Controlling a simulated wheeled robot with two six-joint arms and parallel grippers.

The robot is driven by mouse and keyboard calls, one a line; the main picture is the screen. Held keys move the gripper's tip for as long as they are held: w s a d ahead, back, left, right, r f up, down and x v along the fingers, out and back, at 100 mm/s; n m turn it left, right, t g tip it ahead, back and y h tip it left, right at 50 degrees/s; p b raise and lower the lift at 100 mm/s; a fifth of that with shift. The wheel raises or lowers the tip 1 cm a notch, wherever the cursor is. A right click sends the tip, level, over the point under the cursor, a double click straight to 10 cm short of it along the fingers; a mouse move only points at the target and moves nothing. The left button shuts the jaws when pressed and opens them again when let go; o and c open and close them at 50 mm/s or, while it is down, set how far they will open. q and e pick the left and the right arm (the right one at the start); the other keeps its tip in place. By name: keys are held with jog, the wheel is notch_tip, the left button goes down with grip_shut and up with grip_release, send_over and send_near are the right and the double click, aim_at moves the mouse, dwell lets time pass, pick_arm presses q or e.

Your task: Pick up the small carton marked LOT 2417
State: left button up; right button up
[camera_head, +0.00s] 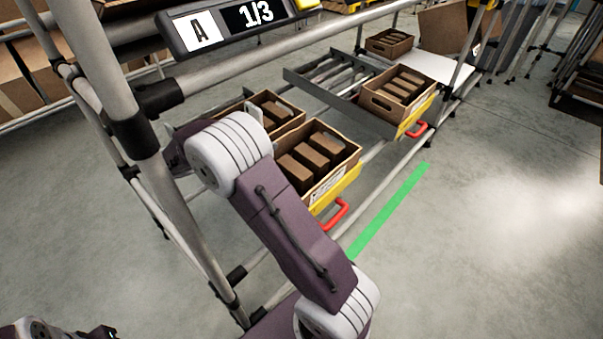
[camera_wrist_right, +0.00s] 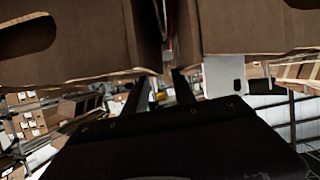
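Small brown cartons (camera_head: 312,152) lie in an open crate (camera_head: 345,165) on a tilted shelf in the head view. More brown cartons (camera_head: 272,107) lie in a second crate (camera_head: 294,122) behind it, partly hidden by my right arm. No lot number is legible, so I cannot tell which carton is LOT 2417. My right gripper (camera_wrist_right: 158,90) is hidden in the head view. In the right wrist view its two dark fingers are apart and empty, just below brown crate walls (camera_wrist_right: 75,45).
Another crate of cartons (camera_head: 421,100) sits farther right, with a smaller crate (camera_head: 390,50) behind. Grey rack tubes (camera_head: 150,165) and a sign reading A 1/3 (camera_head: 225,22) stand close in front. Red handles (camera_head: 335,213) stick out from the shelf. The floor at right is clear.

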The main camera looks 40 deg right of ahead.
jog(key=b+x, duration=0.2)
jog(key=x, duration=0.2)
jog(key=shift+s+d+f+b, duration=0.15)
jog(key=shift+s+d+b, duration=0.05)
jog(key=shift+b, duration=0.15)
jog(key=shift+w+d+f, duration=0.1)
jog(key=shift+d, duration=0.2)
grip_shut()
dwell(0.7)
